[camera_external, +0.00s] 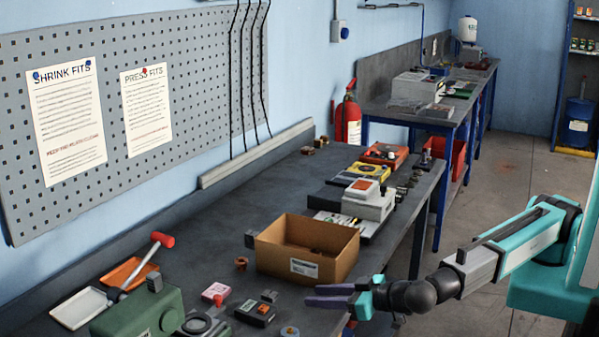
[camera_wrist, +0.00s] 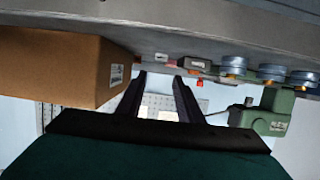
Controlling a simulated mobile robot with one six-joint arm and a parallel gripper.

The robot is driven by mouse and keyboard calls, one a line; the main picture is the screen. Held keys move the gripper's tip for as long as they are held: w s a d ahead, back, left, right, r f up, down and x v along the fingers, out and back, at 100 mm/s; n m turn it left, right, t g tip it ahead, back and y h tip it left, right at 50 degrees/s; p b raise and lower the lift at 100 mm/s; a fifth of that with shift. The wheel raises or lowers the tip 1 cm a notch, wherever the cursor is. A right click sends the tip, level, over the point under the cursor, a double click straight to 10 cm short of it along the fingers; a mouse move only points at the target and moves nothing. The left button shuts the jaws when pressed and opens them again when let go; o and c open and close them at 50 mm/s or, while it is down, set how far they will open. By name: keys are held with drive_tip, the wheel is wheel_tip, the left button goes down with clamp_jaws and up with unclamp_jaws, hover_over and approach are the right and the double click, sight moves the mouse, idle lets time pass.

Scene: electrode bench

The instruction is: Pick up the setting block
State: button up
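I cannot tell for sure which piece is the setting block. A small grey metal block (camera_external: 269,296) lies on the bench, left of my gripper. Just in front of it is a dark block with an orange-red patch (camera_external: 255,313), and further left a pink block (camera_external: 215,292). My gripper (camera_external: 308,296) is open and empty at the bench's front edge, its purple fingers pointing left over the bench.
An open cardboard box (camera_external: 306,250) stands just behind my gripper; it fills the left of the wrist view (camera_wrist: 62,65). A green machine (camera_external: 140,312), a red-headed mallet (camera_external: 140,268) and trays are at left. A copper-coloured ring (camera_external: 241,263) is near the box. Instruments crowd the bench's far end.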

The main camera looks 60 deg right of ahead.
drive_tip(key=p, duration=0.1)
approach(270, 294)
drive_tip(key=shift+x, duration=1.1)
drive_tip(key=shift+d+f, duration=0.1)
drive_tip(key=shift+d, duration=0.05)
drive_tip(key=shift+w+p, duration=0.5)
drive_tip(key=shift+p, duration=0.05)
drive_tip(key=shift+p+x, duration=0.75)
drive_tip(key=shift+x, duration=1.4)
drive_tip(key=shift+s, duration=0.1)
clamp_jaws()
wheel_tip(270, 294, up, 10)
drive_tip(key=b, duration=0.2)
